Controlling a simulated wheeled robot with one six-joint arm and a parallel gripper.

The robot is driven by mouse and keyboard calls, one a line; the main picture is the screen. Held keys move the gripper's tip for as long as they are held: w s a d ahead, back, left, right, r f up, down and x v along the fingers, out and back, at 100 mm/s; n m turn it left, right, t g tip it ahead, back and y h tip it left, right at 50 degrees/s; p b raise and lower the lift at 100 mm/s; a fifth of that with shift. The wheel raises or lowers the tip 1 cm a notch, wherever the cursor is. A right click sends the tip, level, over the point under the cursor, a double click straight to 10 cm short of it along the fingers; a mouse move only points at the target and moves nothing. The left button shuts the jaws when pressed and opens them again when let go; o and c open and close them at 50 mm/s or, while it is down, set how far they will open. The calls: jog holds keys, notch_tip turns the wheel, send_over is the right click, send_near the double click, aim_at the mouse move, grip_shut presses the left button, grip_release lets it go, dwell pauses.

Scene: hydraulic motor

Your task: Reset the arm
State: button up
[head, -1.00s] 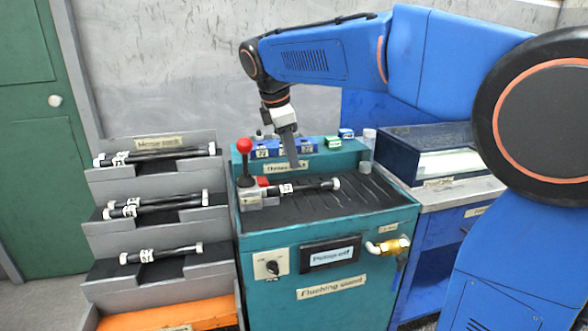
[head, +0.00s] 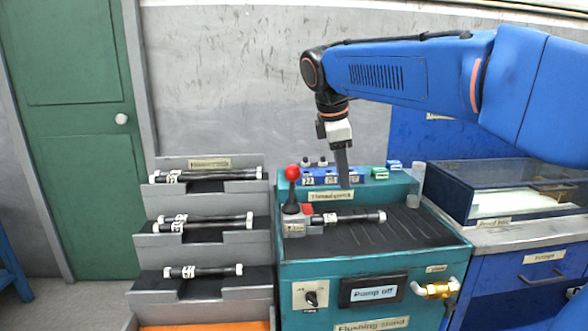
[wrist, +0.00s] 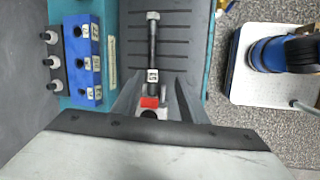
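My arm reaches in from the right in the head view, bent down at the wrist. My gripper (head: 343,180) points downward above the back part of the teal flushing stand (head: 300,270). In the wrist view its two grey fingers stand apart, with nothing held between them. Below them a black hose (head: 350,217) with a white tag and metal ends lies on the stand, its left end at the clamp block (head: 296,228). The hose also shows in the wrist view (wrist: 153,45), beyond the red part of the clamp.
A red-knobbed lever (head: 292,173) stands up close left of the gripper. A blue socket block (head: 330,177) sits at the stand's back. A stepped hose rack (head: 160,240) holds several hoses at left. A glass-sided box (head: 450,190) stands at right. The wall is behind.

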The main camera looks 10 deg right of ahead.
jog(key=s+d+f+m+y, duration=0.1)
jog(key=s+d+f+m, duration=0.2)
jog(key=s+f+m, duration=0.2)
jog(key=s+d+f+m+t, duration=0.1)
jog(key=s+d+f+m, duration=0.2)
jog(key=s+f+m, duration=0.3)
jog(key=s+d+f+m+t+y, duration=0.1)
jog(key=s+d+f+m, duration=0.3)
jog(key=s+f, duration=0.8)
jog(key=s+m, duration=0.1)
jog(key=s, duration=0.4)
jog(key=shift+s+f+m+y, duration=0.15)
jog(key=shift+s+m+y, duration=0.05)
jog(key=shift+m+y, duration=0.1)
